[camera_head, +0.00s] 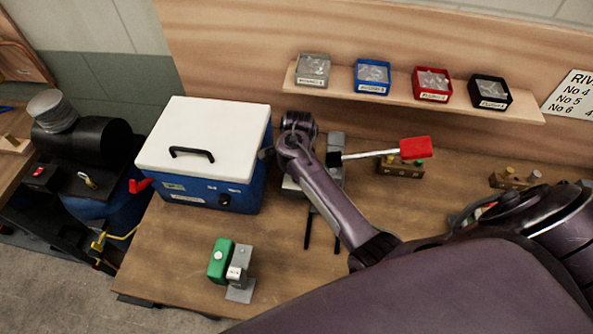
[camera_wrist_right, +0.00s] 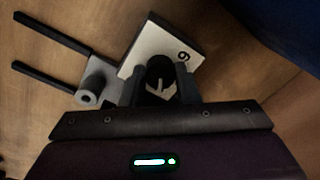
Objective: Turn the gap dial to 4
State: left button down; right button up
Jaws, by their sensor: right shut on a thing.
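The gap dial is a dark round knob (camera_wrist_right: 158,73) with a pale pointer mark, on a white plate (camera_wrist_right: 146,48) in the right wrist view. One black digit, a 6 or a 9, shows on the plate; other numbers are hidden. My right gripper (camera_wrist_right: 161,84) is shut on the knob, one finger on each side. In the head view my right arm reaches over the grey press (camera_head: 335,158) with its red-handled lever (camera_head: 415,148); the dial is hidden there. The setting cannot be read surely. My left gripper is not in view.
A blue cooler with a white lid (camera_head: 205,135) stands close left of my right wrist. A green-and-grey tool (camera_head: 228,265) is at the bench's front. Several small bins line the shelf (camera_head: 410,103). The bench between tool and press is clear.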

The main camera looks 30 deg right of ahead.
jog(key=shift+d, duration=0.1)
jog(key=o, duration=1)
jog(key=shift+c, duration=0.2)
notch_tip(320, 180, up, 7)
jog(key=shift+d+f+b, duration=0.1)
jog(key=shift+b, duration=0.5)
jog(key=shift+s+r, duration=0.1)
jog(key=shift+r, duration=0.4)
